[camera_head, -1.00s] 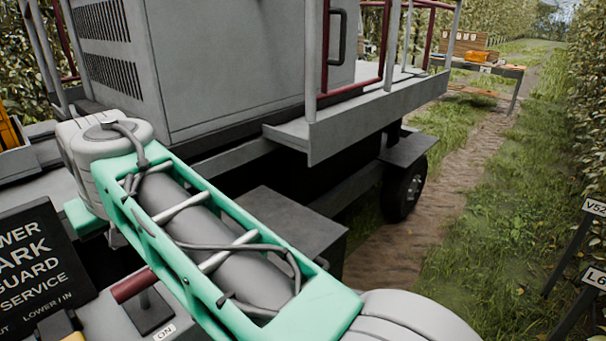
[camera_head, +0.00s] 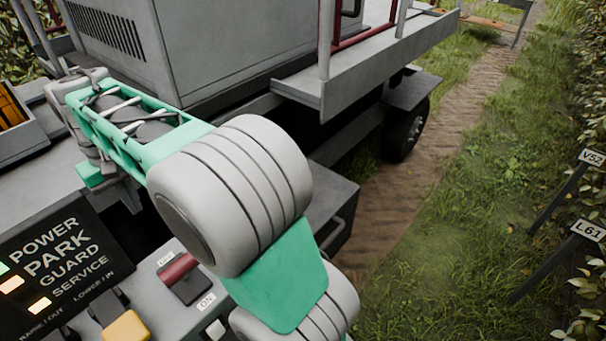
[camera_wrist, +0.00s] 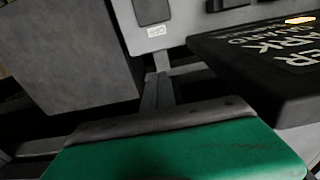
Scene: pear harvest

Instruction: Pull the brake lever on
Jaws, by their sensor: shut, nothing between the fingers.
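The brake lever has a dark red bar handle (camera_head: 178,268) over a black base plate (camera_head: 190,289) on the grey control panel. In the head view, the handle lies nearer the OFF label (camera_head: 165,259) than the ON label (camera_head: 207,302). The wrist view shows the panel upside down, with a black plate (camera_wrist: 152,10) beside a small white label (camera_wrist: 156,31) too small to read; the red handle does not show there. My arm reaches down right of the lever in the head view. My gripper's fingers show in neither view.
A black sign (camera_head: 62,260) reading POWER, PARK, GUARD, SERVICE stands left of the lever. A yellow control (camera_head: 126,327) sits below it. A grey machine body (camera_head: 215,45) rises behind. Grass and a dirt track (camera_head: 420,215) lie open at right, with label stakes (camera_head: 560,185).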

